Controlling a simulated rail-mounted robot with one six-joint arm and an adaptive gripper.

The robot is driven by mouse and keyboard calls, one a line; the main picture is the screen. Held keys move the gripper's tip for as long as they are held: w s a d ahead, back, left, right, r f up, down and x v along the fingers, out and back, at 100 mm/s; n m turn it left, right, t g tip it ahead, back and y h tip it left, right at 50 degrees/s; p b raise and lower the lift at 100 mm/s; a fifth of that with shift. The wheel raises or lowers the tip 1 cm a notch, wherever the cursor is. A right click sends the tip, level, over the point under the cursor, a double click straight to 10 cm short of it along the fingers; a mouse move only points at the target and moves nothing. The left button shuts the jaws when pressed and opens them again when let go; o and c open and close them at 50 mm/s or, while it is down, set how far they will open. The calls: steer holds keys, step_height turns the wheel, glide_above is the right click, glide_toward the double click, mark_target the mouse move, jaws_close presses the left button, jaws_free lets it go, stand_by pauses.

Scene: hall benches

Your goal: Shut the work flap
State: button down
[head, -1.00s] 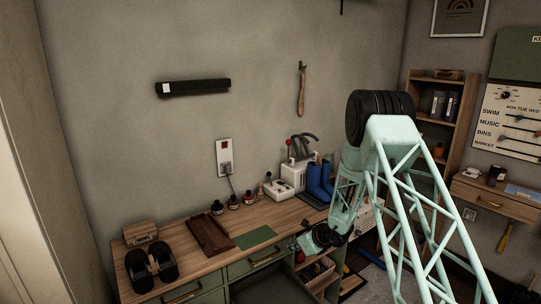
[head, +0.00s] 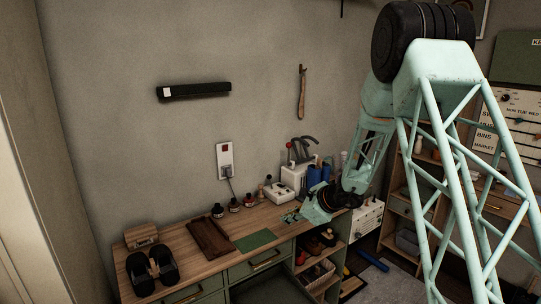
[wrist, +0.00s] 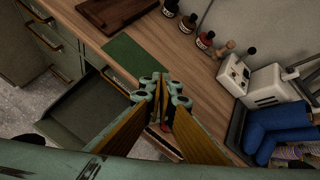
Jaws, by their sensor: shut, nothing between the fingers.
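A dull green panel (wrist: 85,112) lies open below the bench top in the wrist view, under the drawer front. It seems to be the work flap, though I cannot tell for sure that it is not a pulled-out drawer. In the head view its dark surface (head: 262,291) shows at the bottom edge, partly cut off. My gripper (head: 291,217) is shut and empty. It is by the bench's front right part, above and right of the panel. In the wrist view my gripper's fingertips (wrist: 162,92) show against the wooden bench top, right of the panel.
The wooden bench (head: 185,270) carries a green mat (head: 256,240), a brown tray (head: 210,238), small bottles (head: 234,205), a white device (head: 280,191) and blue boots (head: 318,174). Open shelves (head: 318,268) sit below its right end. A drawer front (head: 262,262) is under the mat.

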steer(key=s+a+r+n+g+y+b, duration=0.1)
steer(key=s+a+r+n, duration=0.15)
steer(key=s+r, duration=0.5)
steer(key=s+a+r+n, duration=0.1)
steer(key=s+r+n, duration=0.3)
steer(key=s+r, duration=0.3)
steer(key=s+r+n+g+b, duration=0.1)
steer(key=s+r+n, duration=0.25)
steer(key=s, duration=0.45)
steer(key=s+r+n+g+b, duration=0.1)
steer(key=s+r+n, duration=0.1)
steer(key=s+r, duration=0.35)
steer(key=s+d+n+h+b, duration=0.1)
steer(key=s+d, duration=0.5)
steer(key=s, duration=0.6)
steer(key=s+d+n+h, duration=0.4)
steer(key=s+d+n, duration=0.1)
steer(key=s, duration=0.8)
steer(key=s+d+f+n+h+b, duration=0.1)
steer(key=s+d+n+h, duration=0.1)
steer(key=s+d, duration=0.5)
steer(key=shift+s+n+h+b, duration=0.35)
steer(key=shift+s+n, duration=0.55)
steer(key=shift+s, duration=1.75)
steer(key=c, duration=3.4)
jaws_free()
steer(key=shift+d, duration=0.1)
steer(key=shift+c, duration=0.2)
steer(key=shift+o, duration=1.2)
steer(key=shift+w, duration=0.1)
